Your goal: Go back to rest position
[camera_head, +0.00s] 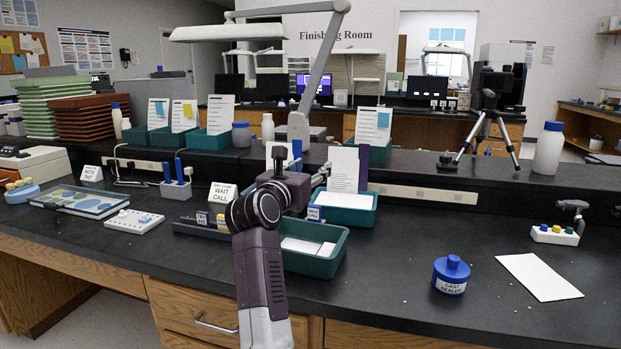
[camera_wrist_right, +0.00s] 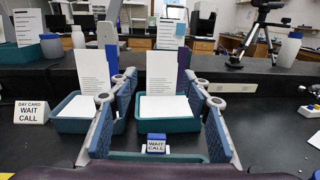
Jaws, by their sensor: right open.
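My right gripper (camera_head: 320,176) reaches over the bench from the front, above the teal trays in the middle. In the right wrist view its two blue fingers (camera_wrist_right: 167,80) stand wide apart with nothing gripped between them. A small blue and white block labelled WAIT CALL (camera_wrist_right: 156,143) shows between the finger bases, beyond the gripper; it also shows in the head view (camera_head: 313,213). My left gripper is in neither view.
A front teal tray (camera_head: 328,268) holds white cards; another teal tray (camera_head: 370,215) stands behind it. A blue CAST SEALER jar (camera_head: 451,275) and a white sheet (camera_head: 538,277) lie right. A WAIT CALL sign (camera_head: 222,193) stands left of the arm. The front right bench is mostly clear.

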